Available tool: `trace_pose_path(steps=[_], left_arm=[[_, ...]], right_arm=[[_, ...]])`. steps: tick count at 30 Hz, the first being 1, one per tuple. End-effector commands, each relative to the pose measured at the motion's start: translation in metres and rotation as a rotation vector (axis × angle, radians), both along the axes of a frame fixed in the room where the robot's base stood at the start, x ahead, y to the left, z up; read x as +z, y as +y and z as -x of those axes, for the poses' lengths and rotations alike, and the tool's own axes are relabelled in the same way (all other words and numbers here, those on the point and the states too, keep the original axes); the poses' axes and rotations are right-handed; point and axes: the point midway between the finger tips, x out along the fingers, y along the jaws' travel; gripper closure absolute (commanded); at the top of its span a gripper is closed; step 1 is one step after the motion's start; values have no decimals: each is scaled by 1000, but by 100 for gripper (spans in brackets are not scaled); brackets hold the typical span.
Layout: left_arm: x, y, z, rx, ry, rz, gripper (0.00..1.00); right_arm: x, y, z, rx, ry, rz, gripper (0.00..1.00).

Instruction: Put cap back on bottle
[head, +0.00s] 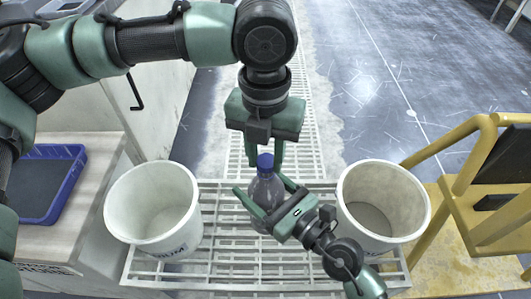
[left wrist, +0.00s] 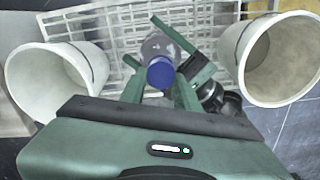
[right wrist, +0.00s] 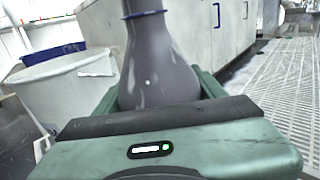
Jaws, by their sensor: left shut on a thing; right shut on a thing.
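The clear bottle (head: 266,190) stands upright over the white slatted rack, between my right gripper's (head: 263,186) fingers, which are shut on its body. The right wrist view shows the bottle (right wrist: 158,65) close up, with a blue band at its neck; its top is cut off. The blue cap (head: 265,160) is right over the bottle's mouth, between the fingertips of my left gripper (head: 265,153), which comes down from above and is shut on it. In the left wrist view the cap (left wrist: 160,73) hides the mouth, so I cannot tell whether it is seated.
A white bucket (head: 125,205) stands left of the bottle and another white bucket (head: 408,235) stands right. The slatted rack (head: 225,270) lies between them. A blue tray (head: 70,185) is on the counter at left. Yellow railing (head: 440,145) is at right.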

Motion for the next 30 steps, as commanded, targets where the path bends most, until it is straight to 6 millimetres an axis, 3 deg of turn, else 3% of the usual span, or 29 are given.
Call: trace_pose_path(steps=[24,30], left_arm=[[-11,0,0,-5,0,0,100],[-12,1,0,-209,4,2,100]], right_arm=[[0,0,0,0,-1,-1,100],[0,0,0,0,-1,-1,100]])
